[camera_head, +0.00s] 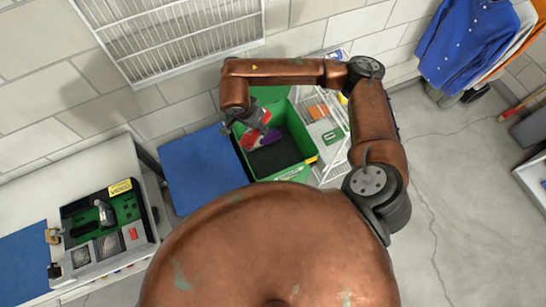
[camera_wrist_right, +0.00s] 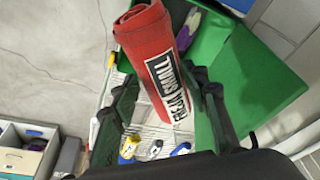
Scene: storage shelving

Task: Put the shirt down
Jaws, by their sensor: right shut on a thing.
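A red rolled shirt (camera_wrist_right: 163,65) with a black-and-white label is between the fingers of my right gripper (camera_wrist_right: 168,98). In the head view the red shirt (camera_head: 249,139) is small and partly covered by the right gripper (camera_head: 247,124). The gripper is shut on it over the left part of an open green bin (camera_head: 302,169). I cannot tell whether the shirt touches the bin's floor. A purple item (camera_head: 271,136) shows beside it; purple and white also show in the bin in the wrist view (camera_wrist_right: 190,25). My left gripper is not in view.
A blue mat (camera_head: 200,178) lies left of the bin. A white wire rack with small items (camera_head: 333,135) stands to its right. A blue shirt (camera_head: 468,42) hangs at upper right.

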